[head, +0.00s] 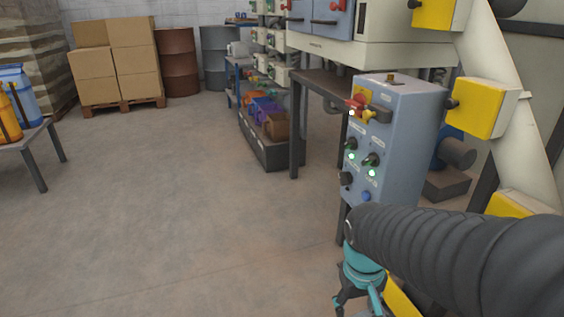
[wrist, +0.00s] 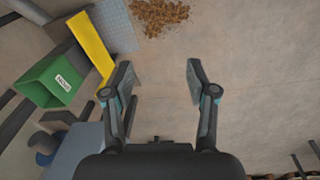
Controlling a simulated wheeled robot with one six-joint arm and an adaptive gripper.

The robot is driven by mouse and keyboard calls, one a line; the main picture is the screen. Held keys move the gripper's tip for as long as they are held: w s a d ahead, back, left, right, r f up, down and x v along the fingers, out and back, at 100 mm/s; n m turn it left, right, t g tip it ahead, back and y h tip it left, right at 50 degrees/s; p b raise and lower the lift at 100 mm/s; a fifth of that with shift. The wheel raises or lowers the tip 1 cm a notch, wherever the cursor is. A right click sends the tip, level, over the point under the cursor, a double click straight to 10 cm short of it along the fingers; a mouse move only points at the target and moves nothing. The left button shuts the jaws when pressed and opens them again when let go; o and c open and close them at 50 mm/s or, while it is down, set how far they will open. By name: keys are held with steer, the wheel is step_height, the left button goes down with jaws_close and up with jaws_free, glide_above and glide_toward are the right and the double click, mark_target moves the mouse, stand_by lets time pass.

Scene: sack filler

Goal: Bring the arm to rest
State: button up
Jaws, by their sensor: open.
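My gripper (wrist: 157,88) is open and empty in the wrist view, its two fingers spread apart over bare floor. In the head view my dark ribbed arm reaches in from the lower right. Part of my gripper shows below its end at the bottom edge, with the fingertips cut off. The arm stands in front of the lower part of a grey-blue control box (head: 402,140). The box carries a red and yellow switch, black knobs and lit green lamps. The gripper touches nothing that I can see.
A green bin (wrist: 57,80) and a yellow bar (wrist: 90,45) lie left of the fingers. Brown spilled material (wrist: 160,15) is on the floor. A yellow box (head: 484,107) sits on a pale frame at right. Cartons (head: 120,60) stand at the back. The floor at left centre is clear.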

steer(key=s+d+r+m+t+p, duration=0.1)
steer(key=s+r+t, duration=0.3)
steer(key=r, duration=0.7)
steer(key=shift+s+m+t+y, duration=0.3)
steer(key=shift+s+t, duration=0.1)
steer(key=shift+s, duration=0.3)
steer(key=shift+r, duration=0.1)
